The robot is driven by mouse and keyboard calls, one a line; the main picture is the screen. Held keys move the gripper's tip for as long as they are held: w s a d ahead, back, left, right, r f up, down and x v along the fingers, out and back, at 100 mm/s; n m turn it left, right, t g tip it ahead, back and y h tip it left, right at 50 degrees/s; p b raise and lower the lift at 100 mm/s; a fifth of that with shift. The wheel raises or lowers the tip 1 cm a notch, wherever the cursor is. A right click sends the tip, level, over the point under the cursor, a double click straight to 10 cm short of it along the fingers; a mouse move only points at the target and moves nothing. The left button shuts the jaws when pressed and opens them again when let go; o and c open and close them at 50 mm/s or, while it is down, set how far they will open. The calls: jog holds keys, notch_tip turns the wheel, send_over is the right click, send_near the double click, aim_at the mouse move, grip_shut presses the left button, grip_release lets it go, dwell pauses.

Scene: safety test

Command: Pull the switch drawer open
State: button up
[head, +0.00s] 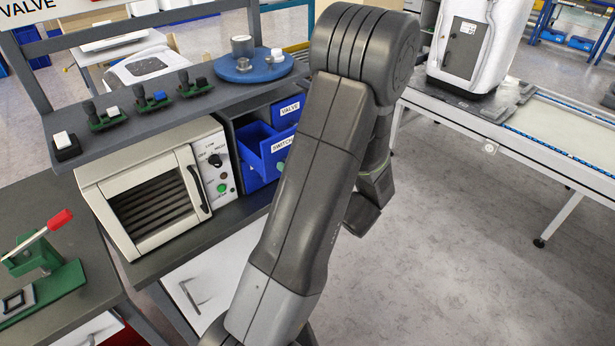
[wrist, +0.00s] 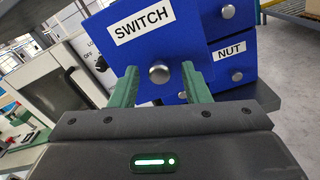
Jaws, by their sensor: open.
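The switch drawer (head: 268,150) is blue with a white SWITCH label and stands partly pulled out of the grey cabinet, its inside showing in the head view. In the wrist view its front (wrist: 185,40) fills the upper middle, with a round metal knob (wrist: 158,71) below the label. My gripper (wrist: 159,80) is open, its green fingers on either side of the knob with gaps showing; whether either touches it I cannot tell. In the head view my arm hides most of the gripper; a bit of green shows at the drawer front.
The VALVE drawer (head: 287,110) sits above and looks shut. The NUT drawer (wrist: 230,52) is beside the switch drawer in the wrist view. A cream oven (head: 150,190) stands left of the cabinet. A shelf (head: 150,100) above holds switches and a blue disc (head: 252,69). Floor at right is clear.

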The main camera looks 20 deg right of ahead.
jog(key=b+v, duration=0.2)
jog(key=v, duration=1.1)
jog(key=shift+s, duration=0.25)
jog(key=p+x, duration=0.2)
jog(key=x, duration=1.2)
